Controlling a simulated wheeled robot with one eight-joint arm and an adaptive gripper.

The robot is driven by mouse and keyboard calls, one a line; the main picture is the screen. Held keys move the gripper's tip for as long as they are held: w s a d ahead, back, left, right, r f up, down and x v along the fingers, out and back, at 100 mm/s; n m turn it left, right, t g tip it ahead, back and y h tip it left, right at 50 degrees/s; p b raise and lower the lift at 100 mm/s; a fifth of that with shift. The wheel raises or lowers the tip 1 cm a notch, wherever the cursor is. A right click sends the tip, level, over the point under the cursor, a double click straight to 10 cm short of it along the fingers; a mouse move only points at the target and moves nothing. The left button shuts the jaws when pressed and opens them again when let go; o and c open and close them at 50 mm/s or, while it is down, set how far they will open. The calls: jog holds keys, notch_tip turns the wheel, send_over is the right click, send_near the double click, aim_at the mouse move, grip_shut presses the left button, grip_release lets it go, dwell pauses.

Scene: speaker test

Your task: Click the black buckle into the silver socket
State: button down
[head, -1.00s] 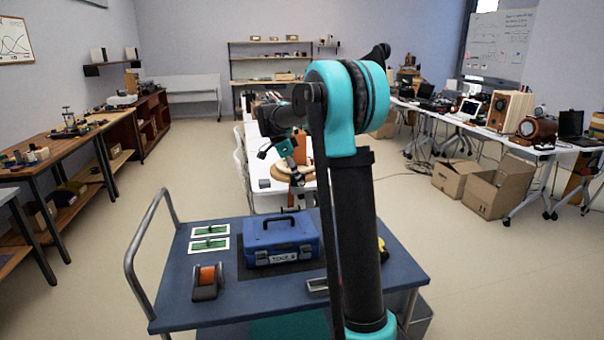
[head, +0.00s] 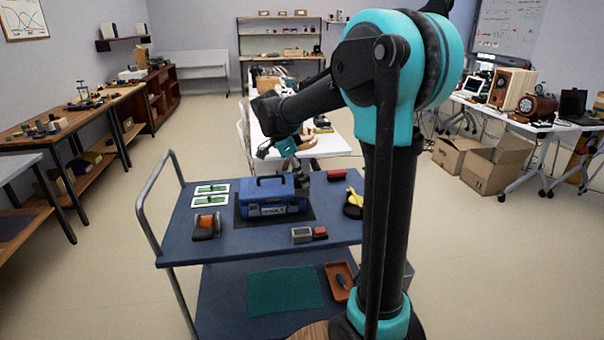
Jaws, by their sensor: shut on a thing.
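The silver socket (head: 302,235) is a small grey block at the front of the blue cart top, with a red part (head: 320,232) at its right. My gripper (head: 302,181) points down just right of the blue toolbox, farther back than the socket in the picture. It is shut on a small dark thing, which seems to be the black buckle; its outline merges with the dark fingers. I see no other black buckle on the cart. My gripper and the socket are clearly apart.
The blue toolbox (head: 273,196) stands on a dark mat. An orange roll in a dark holder (head: 207,226) is at left. A red block (head: 336,174) and a yellow-and-black thing (head: 354,203) are at right. My upright arm hides the cart's right end.

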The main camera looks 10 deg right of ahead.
notch_tip(320, 180, down, 15)
dwell(1.3)
jog(key=shift+f, duration=1.6)
dwell(1.6)
jog(key=c, duration=1.3)
grip_release()
jog(key=shift+o, duration=0.2)
jog(key=shift+r, duration=0.15)
notch_tip(320, 180, up, 8)
